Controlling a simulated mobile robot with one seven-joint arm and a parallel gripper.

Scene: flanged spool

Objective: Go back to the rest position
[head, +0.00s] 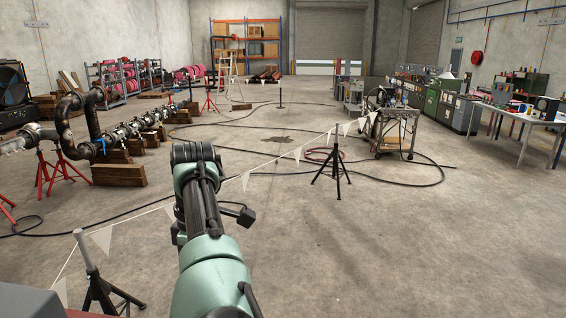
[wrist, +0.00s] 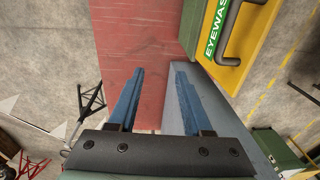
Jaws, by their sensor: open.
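My gripper (wrist: 160,75) shows in the wrist view with its two blue fingers apart and nothing between them. A scuffed red flat surface (wrist: 145,40) lies beyond the fingertips. A grey-blue block-like thing (wrist: 215,95) is beside and partly behind the right finger; I cannot tell whether they touch. In the head view my arm reaches forward from the bottom centre, and the gripper's fingers cannot be made out there. A flanged metal pipe run (head: 125,131) lies on stands and timber blocks at the left, well apart from my arm.
A yellow unit marked EYEWASH (wrist: 240,45) with a dark handle is close on the right in the wrist view. A bunting line (head: 245,180) on black stands (head: 331,175) crosses near my arm. A trolley (head: 397,130) stands beyond. Open floor lies at right.

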